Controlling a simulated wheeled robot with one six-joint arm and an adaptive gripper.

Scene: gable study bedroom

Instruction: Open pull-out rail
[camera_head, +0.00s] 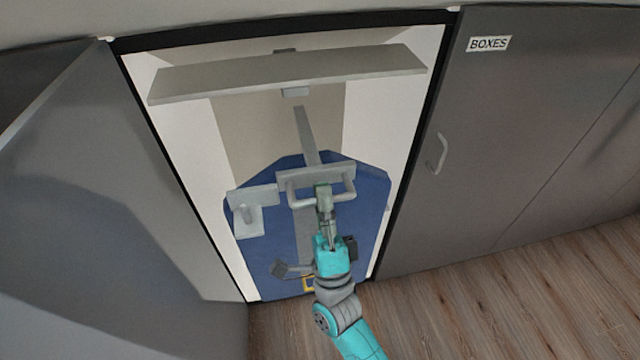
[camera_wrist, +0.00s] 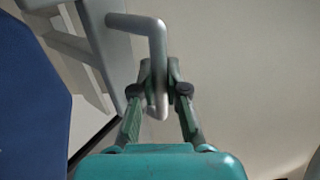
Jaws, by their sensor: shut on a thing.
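The pull-out rail (camera_head: 306,135) is a grey bar inside an open cabinet, running from under the shelf toward the front. At its front end is a grey plate with a bent bar handle (camera_head: 296,202). The handle also shows in the wrist view (camera_wrist: 155,40), where its bar comes down between my fingers. My gripper (camera_head: 323,192) is shut on the handle; its fingertips in the wrist view (camera_wrist: 158,90) press on both sides of the bar. My gripper and arm hide part of the handle and of what lies behind it.
A grey shelf (camera_head: 290,75) spans the opening above. A dark door (camera_head: 90,200) stands open at left. A closed door labelled BOXES (camera_head: 500,150) is at right. Wooden floor (camera_head: 480,310) is clear at front right.

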